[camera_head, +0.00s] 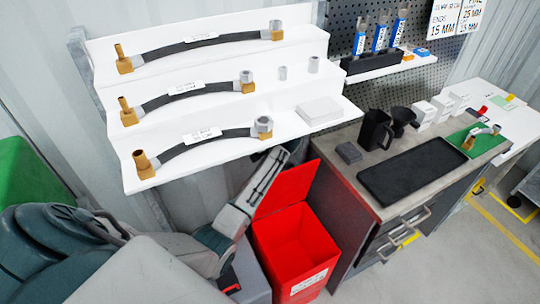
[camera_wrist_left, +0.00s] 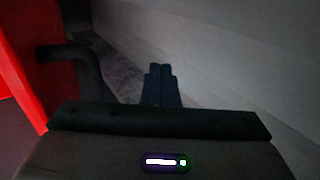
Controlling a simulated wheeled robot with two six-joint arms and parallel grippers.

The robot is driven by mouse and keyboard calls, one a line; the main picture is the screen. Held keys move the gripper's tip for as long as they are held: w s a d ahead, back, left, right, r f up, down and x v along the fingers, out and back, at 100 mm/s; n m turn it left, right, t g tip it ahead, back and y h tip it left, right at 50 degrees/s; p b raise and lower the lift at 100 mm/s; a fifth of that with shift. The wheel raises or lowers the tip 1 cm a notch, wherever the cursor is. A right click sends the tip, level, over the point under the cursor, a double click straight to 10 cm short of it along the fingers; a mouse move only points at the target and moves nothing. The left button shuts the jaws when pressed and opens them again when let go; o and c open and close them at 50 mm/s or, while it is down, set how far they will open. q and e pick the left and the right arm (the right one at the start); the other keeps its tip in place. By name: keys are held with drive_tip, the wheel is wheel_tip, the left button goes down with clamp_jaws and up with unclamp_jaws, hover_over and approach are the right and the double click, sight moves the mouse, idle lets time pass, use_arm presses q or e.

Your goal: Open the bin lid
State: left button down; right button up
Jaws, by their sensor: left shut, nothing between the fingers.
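The red bin (camera_head: 297,283) stands on the floor left of the workbench. Its red lid (camera_head: 290,188) is raised and stands upright at the back edge, so the red inside shows. My left arm comes in from the left and reaches up beside and behind the lid; its fingertips are hidden in the head view. In the left wrist view my left gripper (camera_wrist_left: 162,85) is shut and empty. The red lid (camera_wrist_left: 28,60) is at the left of that view, with a dark bent handle (camera_wrist_left: 72,58) apart from the fingers. My right gripper is not in view.
A white stepped shelf (camera_head: 330,118) with several hoses overhangs behind my arm. A grey-topped workbench (camera_head: 345,180) with a black tray (camera_head: 415,170) stands right of the bin. A pale wall (camera_wrist_left: 240,60) runs close to the right of the left fingers.

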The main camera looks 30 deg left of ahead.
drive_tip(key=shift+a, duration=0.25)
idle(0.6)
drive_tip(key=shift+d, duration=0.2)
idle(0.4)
